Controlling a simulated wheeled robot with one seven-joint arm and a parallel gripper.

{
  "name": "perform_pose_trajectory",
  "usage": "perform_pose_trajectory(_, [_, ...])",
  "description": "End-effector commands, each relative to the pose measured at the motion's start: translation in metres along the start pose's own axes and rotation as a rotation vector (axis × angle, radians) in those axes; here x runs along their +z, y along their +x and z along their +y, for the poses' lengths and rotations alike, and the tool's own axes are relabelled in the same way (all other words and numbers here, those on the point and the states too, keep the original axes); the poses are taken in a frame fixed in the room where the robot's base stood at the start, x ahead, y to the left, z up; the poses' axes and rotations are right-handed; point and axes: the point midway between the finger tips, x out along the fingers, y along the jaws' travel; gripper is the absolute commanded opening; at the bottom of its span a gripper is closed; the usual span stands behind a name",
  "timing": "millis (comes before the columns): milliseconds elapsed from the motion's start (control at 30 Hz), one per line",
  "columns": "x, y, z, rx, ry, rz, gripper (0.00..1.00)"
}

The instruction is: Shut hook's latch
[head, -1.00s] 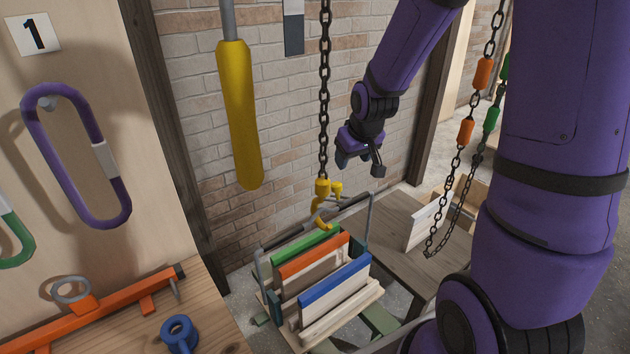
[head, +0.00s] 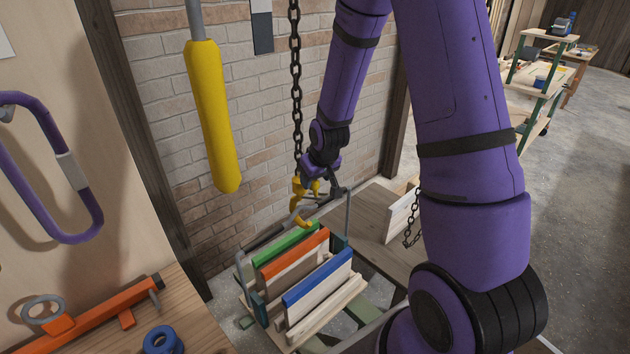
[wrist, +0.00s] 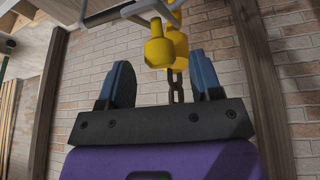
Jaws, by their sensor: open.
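The yellow hook (head: 299,188) hangs on a dark chain (head: 296,80) above the carrier of coloured boards. A short yellow piece, seemingly the latch (head: 315,186), stands out from the hook's upper right side, apart from the tip. My gripper (head: 335,190) is right beside it, partly overlapping the hook in the head view. In the wrist view, my open blue fingers (wrist: 160,62) stand either side of a yellow knob-ended piece (wrist: 158,50), with more yellow hook (wrist: 179,46) behind it. Contact cannot be told.
The carrier (head: 243,270) holds green, orange and blue-topped boards under the hook. A yellow hanging handle (head: 214,120) is to the left. A brick wall (head: 180,150) stands close behind. A wooden table (head: 372,212) is to the right.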

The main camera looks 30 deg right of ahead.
Motion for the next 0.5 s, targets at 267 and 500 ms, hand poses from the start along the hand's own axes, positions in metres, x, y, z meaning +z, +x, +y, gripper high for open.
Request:
perform_pose_trajectory(267, [0.000,0.015,0.000,0.000,0.000,0.001,0.59])
perform_pose_trajectory(500, [0.000,0.016,0.000,0.000,0.000,0.001,0.59])
